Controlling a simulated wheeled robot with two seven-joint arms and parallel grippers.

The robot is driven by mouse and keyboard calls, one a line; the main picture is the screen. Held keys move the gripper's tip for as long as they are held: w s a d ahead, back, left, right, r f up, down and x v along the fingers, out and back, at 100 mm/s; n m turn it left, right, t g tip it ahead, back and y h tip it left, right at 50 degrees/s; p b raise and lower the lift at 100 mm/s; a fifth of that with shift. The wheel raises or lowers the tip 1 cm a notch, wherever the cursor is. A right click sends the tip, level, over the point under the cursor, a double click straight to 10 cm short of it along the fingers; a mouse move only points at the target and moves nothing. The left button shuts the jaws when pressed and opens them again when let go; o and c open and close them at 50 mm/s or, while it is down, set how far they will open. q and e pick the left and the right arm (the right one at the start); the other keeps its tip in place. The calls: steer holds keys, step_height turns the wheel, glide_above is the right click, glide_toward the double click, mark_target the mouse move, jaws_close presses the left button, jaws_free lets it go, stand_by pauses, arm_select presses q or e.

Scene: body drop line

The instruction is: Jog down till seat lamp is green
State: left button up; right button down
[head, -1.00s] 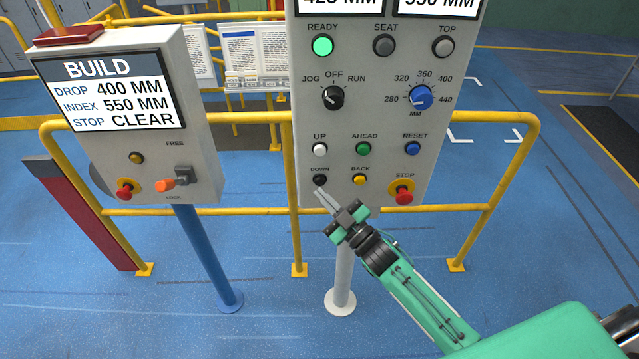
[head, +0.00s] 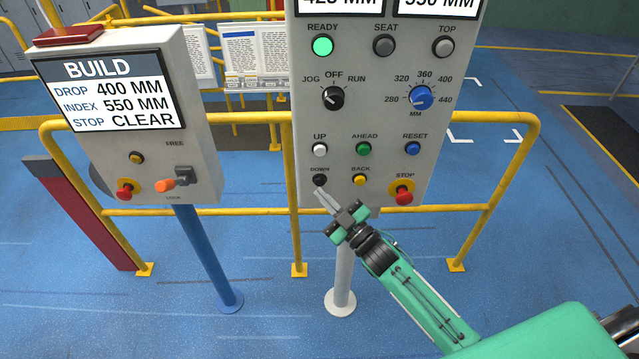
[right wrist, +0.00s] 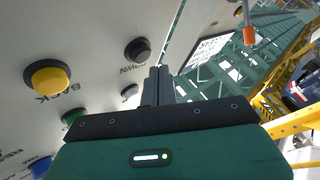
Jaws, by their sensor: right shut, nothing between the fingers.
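The grey control panel (head: 375,125) stands ahead. Its SEAT lamp (head: 385,46) is grey and unlit; the READY lamp (head: 323,46) glows green. The black mode knob (head: 333,98) appears turned toward JOG. The black DOWN button (head: 319,180) is at the panel's lower left and also shows in the right wrist view (right wrist: 137,50). My right gripper (head: 320,191) is shut and empty, its fingertips just below and beside the DOWN button. In the right wrist view the fingers (right wrist: 158,80) look apart from the button. My left gripper is out of view.
The UP button (head: 320,149), yellow BACK button (head: 360,180) and red STOP button (head: 404,196) are close by. A BUILD panel (head: 140,150) stands left, reading DROP 400 MM. Yellow rails (head: 480,118) run behind. The panel's top displays are cut off.

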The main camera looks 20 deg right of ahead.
steer(key=shift+w, duration=0.15)
stand_by(0.5)
steer(key=shift+w+d, duration=0.15)
steer(key=shift+w, duration=0.2)
steer(key=shift+w+d, duration=0.1)
steer(key=shift+w, duration=0.35)
stand_by(0.6)
steer(key=shift+s, duration=0.15)
steer(key=shift+s+a, duration=0.25)
steer(key=shift+s, duration=0.55)
steer(key=s+a+p, duration=0.1)
steer(key=s, duration=0.4)
steer(key=shift+s+a+p, duration=0.35)
steer(key=shift+s, duration=0.05)
